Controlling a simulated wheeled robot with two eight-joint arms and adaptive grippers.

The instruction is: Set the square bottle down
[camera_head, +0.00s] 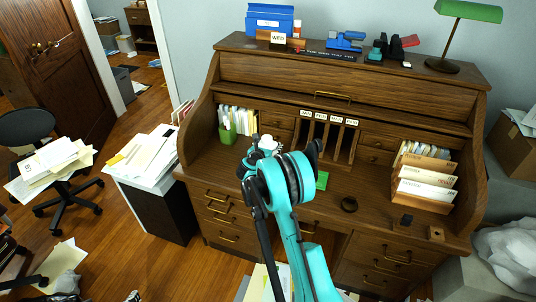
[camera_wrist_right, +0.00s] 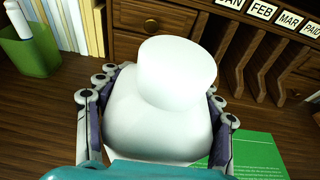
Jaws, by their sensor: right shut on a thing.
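The bottle (camera_wrist_right: 160,125) is glossy white with a wide rounded body and a round top, and it fills the middle of the right wrist view. My right gripper (camera_wrist_right: 160,88) is shut on it, with one finger on each side of the body. In the head view a small white part of the bottle (camera_head: 267,143) shows past my teal right arm, over the desk. My arm hides the rest. I cannot tell whether its base touches the desktop. My left gripper is not in view.
A green booklet (camera_wrist_right: 248,148) lies on the wooden desk (camera_head: 385,185), just right of the gripper. A green cup (camera_head: 228,132) stands at left, with upright folders behind. Labelled slots (camera_head: 327,138) stand at the back.

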